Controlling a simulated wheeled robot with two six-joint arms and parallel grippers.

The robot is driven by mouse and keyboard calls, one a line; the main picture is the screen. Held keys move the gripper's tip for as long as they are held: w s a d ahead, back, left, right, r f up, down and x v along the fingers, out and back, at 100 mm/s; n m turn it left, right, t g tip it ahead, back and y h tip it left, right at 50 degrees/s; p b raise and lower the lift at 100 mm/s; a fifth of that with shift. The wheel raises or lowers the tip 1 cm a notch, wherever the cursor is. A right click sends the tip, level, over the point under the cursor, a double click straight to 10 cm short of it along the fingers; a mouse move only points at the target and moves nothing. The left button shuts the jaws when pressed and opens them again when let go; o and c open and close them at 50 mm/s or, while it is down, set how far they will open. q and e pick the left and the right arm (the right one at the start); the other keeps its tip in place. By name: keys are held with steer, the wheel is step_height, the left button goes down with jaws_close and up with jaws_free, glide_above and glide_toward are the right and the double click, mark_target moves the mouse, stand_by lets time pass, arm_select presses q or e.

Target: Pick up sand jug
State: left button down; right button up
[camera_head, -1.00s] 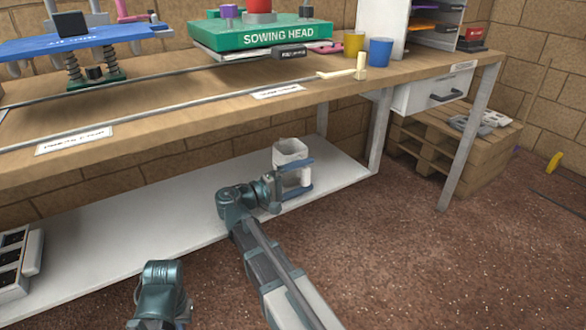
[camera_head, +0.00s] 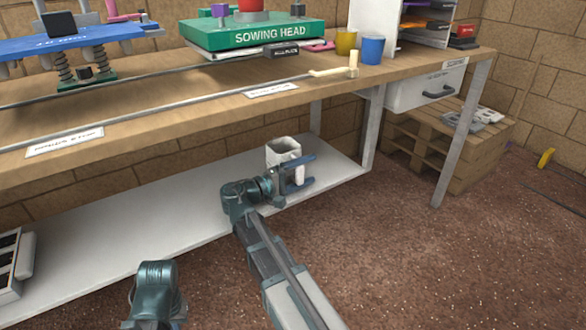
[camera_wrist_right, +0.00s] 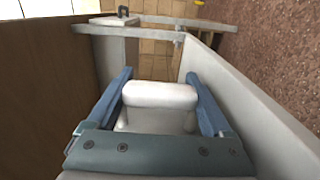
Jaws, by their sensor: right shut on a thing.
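The sand jug is a white, open-topped, squarish jug (camera_head: 283,150) on the low white shelf under the workbench, in the head view. My right gripper (camera_head: 311,171) is shut on this handle, with one blue finger on each side. In the right wrist view the fingers (camera_wrist_right: 159,78) flank the handle. The jug looks upright; I cannot tell whether it is clear of the shelf. Only a part of my left arm shows; its gripper is out of view.
The low white shelf (camera_head: 120,240) is bare around the jug. The wooden workbench (camera_head: 200,95) overhangs it, with a metal leg (camera_head: 370,130) to the right. A grey-white box (camera_head: 15,262) stands on the shelf's left end. A wooden pallet stack (camera_head: 440,145) stands on the right; the brown floor is open.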

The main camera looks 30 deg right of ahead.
steer(key=shift+r+p, duration=0.9)
steer(key=s+a+r+p, duration=0.3)
steer(key=s+a, duration=0.8)
steer(key=shift+s+r, duration=0.15)
steer(key=shift+s, duration=0.15)
